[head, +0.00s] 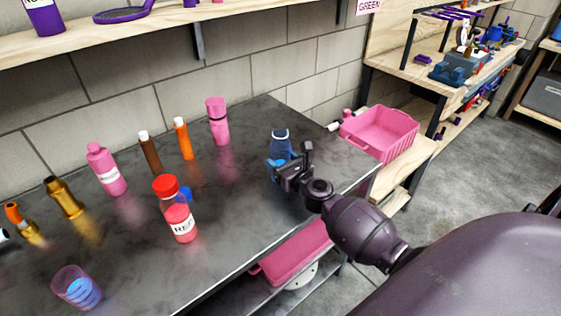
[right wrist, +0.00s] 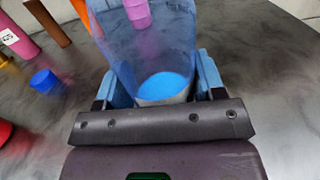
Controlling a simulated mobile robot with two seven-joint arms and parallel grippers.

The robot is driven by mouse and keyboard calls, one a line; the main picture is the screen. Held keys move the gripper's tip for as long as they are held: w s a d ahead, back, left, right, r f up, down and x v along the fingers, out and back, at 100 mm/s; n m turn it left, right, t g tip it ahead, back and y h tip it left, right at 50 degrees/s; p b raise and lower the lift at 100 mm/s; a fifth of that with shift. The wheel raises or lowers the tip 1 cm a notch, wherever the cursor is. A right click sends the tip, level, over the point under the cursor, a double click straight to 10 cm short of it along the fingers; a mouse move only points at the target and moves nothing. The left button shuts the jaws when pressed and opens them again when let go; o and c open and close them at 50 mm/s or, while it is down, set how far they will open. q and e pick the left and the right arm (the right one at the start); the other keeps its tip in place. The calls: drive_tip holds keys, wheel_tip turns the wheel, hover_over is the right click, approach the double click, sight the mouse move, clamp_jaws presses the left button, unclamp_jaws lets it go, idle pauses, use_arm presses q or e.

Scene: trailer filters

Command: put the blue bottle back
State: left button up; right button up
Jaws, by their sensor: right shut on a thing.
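The blue bottle (head: 280,144) stands upright near the far right part of the dark table, with its lower part partly hidden by my gripper. My right gripper (head: 284,168) is shut on it. In the right wrist view the see-through blue bottle (right wrist: 150,45) sits between the two fingers of the right gripper (right wrist: 166,88), with bright blue at its bottom. I cannot tell whether its base touches the table. My left gripper is not in view.
The dark table (head: 235,200) also holds a red-capped bottle (head: 176,212), a small blue cap-like piece (head: 186,194), pink bottles (head: 107,170), brown and orange tubes, and a purple cup (head: 76,288). A wooden shelf (head: 150,30) runs above. A pink crate (head: 380,134) stands at right.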

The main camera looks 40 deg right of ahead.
drive_tip(key=shift+f, duration=0.15)
drive_tip(key=o, duration=1.1)
drive_tip(key=s, duration=1.2)
